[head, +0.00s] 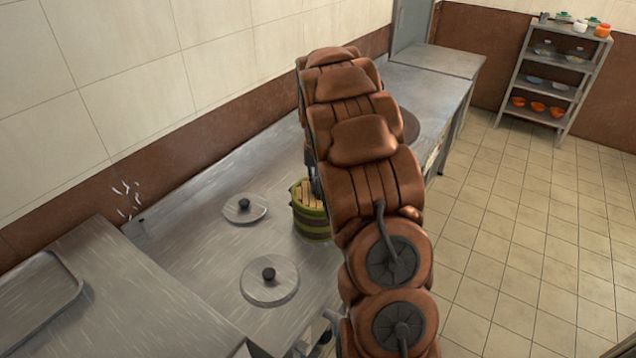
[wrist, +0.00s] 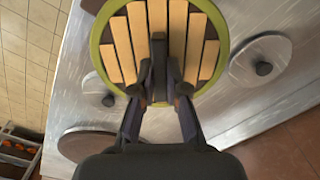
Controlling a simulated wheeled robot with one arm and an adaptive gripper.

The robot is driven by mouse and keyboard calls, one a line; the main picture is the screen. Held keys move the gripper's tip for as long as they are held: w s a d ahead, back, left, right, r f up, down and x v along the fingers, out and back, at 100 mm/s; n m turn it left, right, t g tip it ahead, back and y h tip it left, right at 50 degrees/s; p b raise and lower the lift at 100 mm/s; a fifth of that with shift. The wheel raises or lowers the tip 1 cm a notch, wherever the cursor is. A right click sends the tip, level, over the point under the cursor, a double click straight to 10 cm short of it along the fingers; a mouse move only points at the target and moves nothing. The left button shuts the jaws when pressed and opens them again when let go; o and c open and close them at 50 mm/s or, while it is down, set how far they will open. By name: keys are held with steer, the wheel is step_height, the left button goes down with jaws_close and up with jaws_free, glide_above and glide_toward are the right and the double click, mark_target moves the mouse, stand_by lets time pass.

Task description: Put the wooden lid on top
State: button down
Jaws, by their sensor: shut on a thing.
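The wooden lid has light slats with dark gaps; it fills most of the wrist view's top (wrist: 178,25) and shows beside my arm in the head view (head: 308,192). It sits at the mouth of a round green pot (head: 311,228), inside its green rim (wrist: 97,42). Whether it rests fully on the pot is unclear. My gripper (wrist: 160,98) is over the slats, with its fingers closed on a dark upright part at the lid's middle. In the head view my arm hides most of the gripper and the pot's right side.
Two round metal lids with black knobs (head: 245,208) (head: 269,281) lie on the steel counter (head: 200,240). A brown disc (head: 411,126) shows behind my arm. A raised steel surface (head: 130,300) is at the left. A shelf with bowls (head: 553,75) stands across open tiled floor.

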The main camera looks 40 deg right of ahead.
mark_target(318, 184)
steer(key=shift+f, duration=0.5)
steer(key=c, duration=1.5)
jaws_free()
steer(key=shift+o, duration=0.2)
steer(key=shift+r, duration=0.1)
steer(key=shift+w+r+p, duration=0.1)
steer(key=shift+r+p, duration=0.55)
steer(key=shift+r, duration=4.75)
